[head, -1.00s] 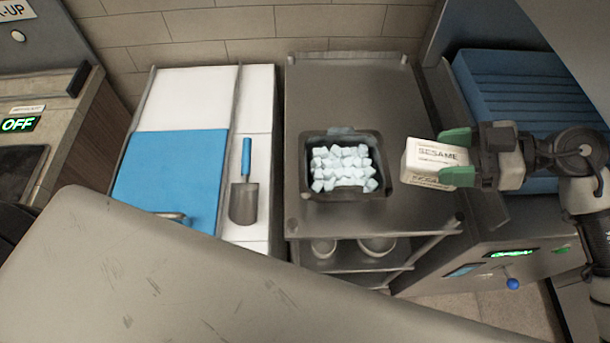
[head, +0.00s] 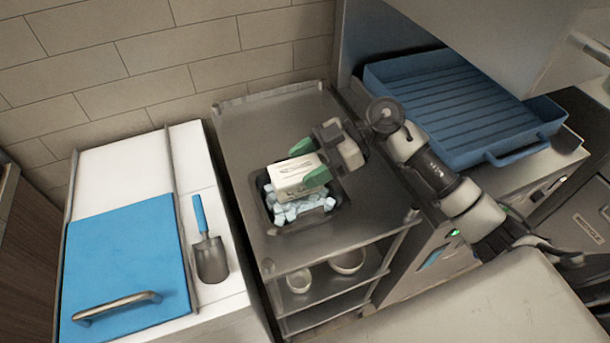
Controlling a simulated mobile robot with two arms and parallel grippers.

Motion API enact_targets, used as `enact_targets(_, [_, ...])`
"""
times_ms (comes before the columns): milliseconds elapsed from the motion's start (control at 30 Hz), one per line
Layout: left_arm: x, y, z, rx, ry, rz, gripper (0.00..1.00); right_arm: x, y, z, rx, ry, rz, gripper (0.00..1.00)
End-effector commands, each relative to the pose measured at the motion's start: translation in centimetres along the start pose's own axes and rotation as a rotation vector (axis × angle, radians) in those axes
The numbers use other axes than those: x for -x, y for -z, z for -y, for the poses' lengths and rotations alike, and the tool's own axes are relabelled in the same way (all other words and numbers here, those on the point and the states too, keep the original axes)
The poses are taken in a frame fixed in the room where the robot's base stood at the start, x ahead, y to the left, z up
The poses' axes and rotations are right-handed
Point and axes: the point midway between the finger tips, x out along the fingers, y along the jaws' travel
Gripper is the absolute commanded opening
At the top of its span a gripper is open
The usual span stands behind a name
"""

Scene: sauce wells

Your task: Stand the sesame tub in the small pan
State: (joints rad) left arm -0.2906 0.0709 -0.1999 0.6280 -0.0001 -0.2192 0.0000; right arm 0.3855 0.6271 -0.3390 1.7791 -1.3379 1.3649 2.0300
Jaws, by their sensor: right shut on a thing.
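My right gripper (head: 308,168) is shut on the white sesame tub (head: 290,179), with green fingertips on its sides. The tub is over the back part of a dark square pan (head: 342,205) that holds pale ice-like cubes (head: 300,207). The tub hides part of the pan and of the cubes. I cannot tell whether the tub touches the cubes. The pan is in the top of a grey metal cart (head: 265,120). No other pan shows clearly. My left gripper is not in view.
A blue ribbed tray (head: 450,105) is on the right. A white counter (head: 125,170) with a blue lid (head: 125,265) and a blue-handled scoop (head: 210,250) is on the left. Bowls (head: 347,260) stand on the cart's lower shelf. The cart top behind the pan is clear.

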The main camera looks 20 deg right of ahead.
Motion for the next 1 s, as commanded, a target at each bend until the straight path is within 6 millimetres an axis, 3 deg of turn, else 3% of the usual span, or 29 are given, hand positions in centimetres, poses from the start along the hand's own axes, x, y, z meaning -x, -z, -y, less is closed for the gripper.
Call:
enact_targets(233, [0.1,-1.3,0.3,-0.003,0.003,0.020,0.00,-1.3,-2.9,0.0,-0.004,-0.001,-0.003,0.12])
enact_targets(967, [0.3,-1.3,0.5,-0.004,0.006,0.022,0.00,-1.7,-4.2,0.0,0.000,-0.001,-0.001,0.12])
enact_targets(1000, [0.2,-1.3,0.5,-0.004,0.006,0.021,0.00,-1.8,-4.2,0.0,-0.001,0.000,0.000,0.63])
